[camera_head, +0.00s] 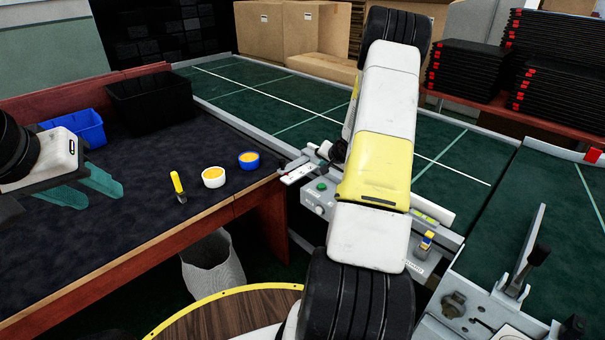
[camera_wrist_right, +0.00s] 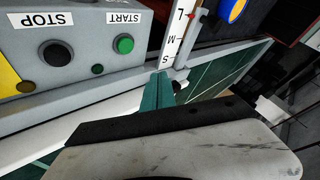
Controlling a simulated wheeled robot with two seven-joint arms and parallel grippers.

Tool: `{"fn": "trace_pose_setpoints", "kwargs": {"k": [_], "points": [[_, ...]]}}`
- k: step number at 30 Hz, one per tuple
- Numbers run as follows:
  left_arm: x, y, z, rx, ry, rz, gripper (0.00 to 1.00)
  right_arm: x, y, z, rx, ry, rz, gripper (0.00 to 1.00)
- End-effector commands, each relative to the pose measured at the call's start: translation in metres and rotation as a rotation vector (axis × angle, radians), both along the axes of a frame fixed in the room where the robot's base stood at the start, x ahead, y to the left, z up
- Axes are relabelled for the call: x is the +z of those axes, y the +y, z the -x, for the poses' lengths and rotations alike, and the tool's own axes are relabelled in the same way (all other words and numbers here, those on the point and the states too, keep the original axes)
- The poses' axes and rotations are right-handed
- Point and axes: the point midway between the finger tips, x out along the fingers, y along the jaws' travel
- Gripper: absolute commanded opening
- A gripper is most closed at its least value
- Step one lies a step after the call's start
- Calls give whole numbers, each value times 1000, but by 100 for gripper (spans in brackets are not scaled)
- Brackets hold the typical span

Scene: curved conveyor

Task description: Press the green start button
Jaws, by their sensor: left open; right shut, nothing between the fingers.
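The green start button (camera_wrist_right: 124,44) sits on a grey control box (camera_wrist_right: 80,82), beside the printed word START. It also shows in the head view as a small green dot (camera_head: 321,186) on the box at the conveyor's near edge. My right gripper (camera_wrist_right: 160,84) is shut and empty; its teal fingertips are apart from the button, below and right of it in the wrist view. In the head view my right arm hides most of that gripper. My left gripper (camera_head: 98,197) is open and empty above the dark table, far from the box.
A black STOP button (camera_wrist_right: 56,53) is on the same box. A size scale (camera_wrist_right: 174,38) marked S, M, L stands beside it. The table (camera_head: 140,215) holds a blue bin (camera_head: 78,130), a black bin (camera_head: 150,101), two small cups and a yellow-handled tool (camera_head: 178,186).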

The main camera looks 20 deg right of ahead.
Motion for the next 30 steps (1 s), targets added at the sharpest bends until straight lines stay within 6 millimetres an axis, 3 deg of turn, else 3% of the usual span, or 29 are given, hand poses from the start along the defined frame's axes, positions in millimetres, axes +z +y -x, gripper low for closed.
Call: {"fn": "trace_pose_setpoints", "kwargs": {"k": [12,19,30], "points": [[0,0,0,0,0,0,41,-56,1,0,2,1,0,0],[0,0,0,0,0,0,41,-66,1,0,0,1,1,0],[0,0,0,0,0,0,41,-66,0,0,1,0,1,0]]}}
